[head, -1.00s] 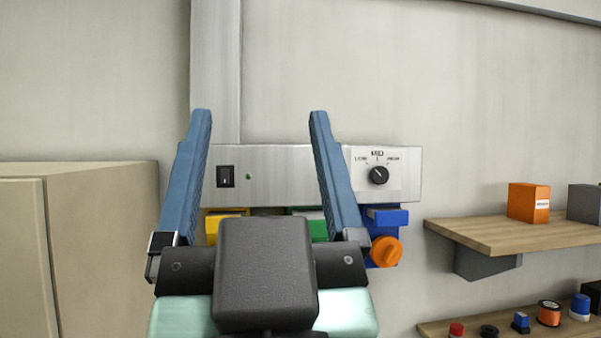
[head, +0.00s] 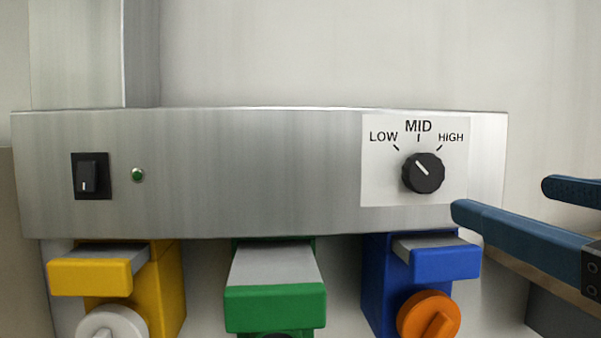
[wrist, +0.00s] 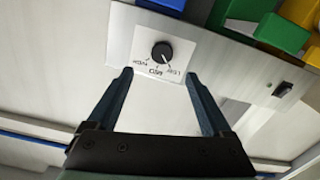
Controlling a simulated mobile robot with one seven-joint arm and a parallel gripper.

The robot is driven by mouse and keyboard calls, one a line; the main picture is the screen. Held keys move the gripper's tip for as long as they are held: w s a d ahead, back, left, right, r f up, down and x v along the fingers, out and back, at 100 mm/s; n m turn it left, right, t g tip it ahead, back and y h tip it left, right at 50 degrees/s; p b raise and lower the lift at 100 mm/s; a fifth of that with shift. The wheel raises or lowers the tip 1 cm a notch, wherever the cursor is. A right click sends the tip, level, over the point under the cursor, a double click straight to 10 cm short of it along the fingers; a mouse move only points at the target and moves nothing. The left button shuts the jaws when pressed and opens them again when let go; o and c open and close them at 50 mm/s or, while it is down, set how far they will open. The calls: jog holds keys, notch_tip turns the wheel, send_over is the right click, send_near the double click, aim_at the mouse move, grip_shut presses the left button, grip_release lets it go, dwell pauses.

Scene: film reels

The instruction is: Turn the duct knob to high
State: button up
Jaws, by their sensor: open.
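The duct knob (head: 423,173) is a round black dial on a white plate marked LOW, MID and HIGH, at the right end of a metal duct panel (head: 260,170). Its white pointer line slants up and left, toward LOW. My gripper (head: 512,200) is open and empty, with blue fingers entering from the right of the head view, right of the knob and apart from it. In the wrist view the knob (wrist: 162,51) shows upside down, beyond the gap between the open fingertips (wrist: 158,76). Nothing hides the knob.
The panel also carries a black rocker switch (head: 91,176) and a green light (head: 138,175). Yellow (head: 160,285), green (head: 275,305) and blue (head: 438,263) units hang below it. A wooden shelf edge (head: 540,280) lies behind my fingers.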

aim_at(427, 174)
jog(key=w, duration=0.6)
jog(key=w+a, duration=0.1)
jog(key=w, duration=0.2)
jog(key=shift+w, duration=0.25)
jog(key=shift+w+r, duration=0.2)
jog(key=shift+w, duration=0.45)
jog(key=shift+w+f, duration=0.1)
jog(key=shift+w, duration=0.25)
jog(key=shift+s, duration=0.15)
jog(key=c, duration=0.6)
grip_shut()
